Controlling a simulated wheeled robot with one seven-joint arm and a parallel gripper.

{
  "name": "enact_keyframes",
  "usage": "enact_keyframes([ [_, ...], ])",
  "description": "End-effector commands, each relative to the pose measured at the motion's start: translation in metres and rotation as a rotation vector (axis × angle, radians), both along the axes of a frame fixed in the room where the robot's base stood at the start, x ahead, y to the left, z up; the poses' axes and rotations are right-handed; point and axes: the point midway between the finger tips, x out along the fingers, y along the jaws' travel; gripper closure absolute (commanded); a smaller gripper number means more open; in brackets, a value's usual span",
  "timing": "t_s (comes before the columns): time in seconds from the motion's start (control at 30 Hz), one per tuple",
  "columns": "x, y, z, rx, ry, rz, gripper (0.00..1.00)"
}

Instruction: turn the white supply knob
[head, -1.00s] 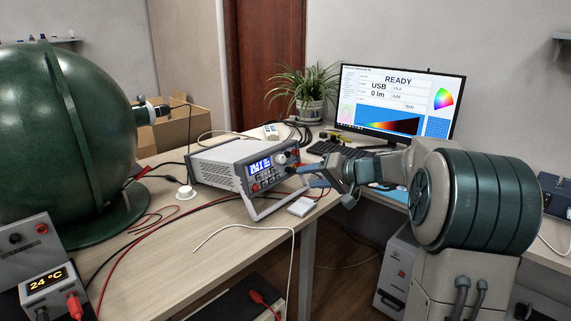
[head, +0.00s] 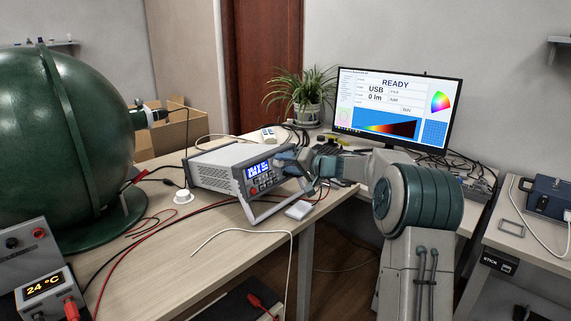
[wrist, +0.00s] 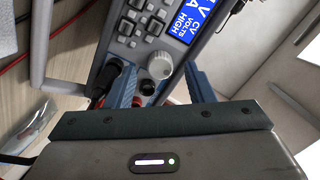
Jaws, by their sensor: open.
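The power supply (head: 235,160) is a grey box with a lit blue display on the bench in the head view. Its front panel, with buttons and sockets, also shows in the wrist view (wrist: 128,45). The white supply knob (wrist: 160,65) is a pale round dial below the display in the wrist view. In the head view my gripper hides the knob. My gripper (wrist: 161,74) is open, with one blue finger on each side of the knob in the picture. I cannot tell whether the fingers touch it. In the head view my gripper (head: 284,160) is at the panel's right side.
A big green sphere (head: 60,130) stands on the left of the bench. The supply's metal handle (head: 262,217) juts out in front. Red and black leads and a white cable (head: 245,228) lie on the bench. A monitor (head: 396,112) and a potted plant (head: 305,90) stand behind.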

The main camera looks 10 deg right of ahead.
Motion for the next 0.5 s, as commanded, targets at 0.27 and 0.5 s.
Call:
enact_keyframes([
  [0.27,0.0094,0.0081,-0.0029,-0.001,-0.001,0.000,0.51],
  [0.5,0.0092,0.0080,-0.0028,-0.001,-0.001,0.000,0.68],
])
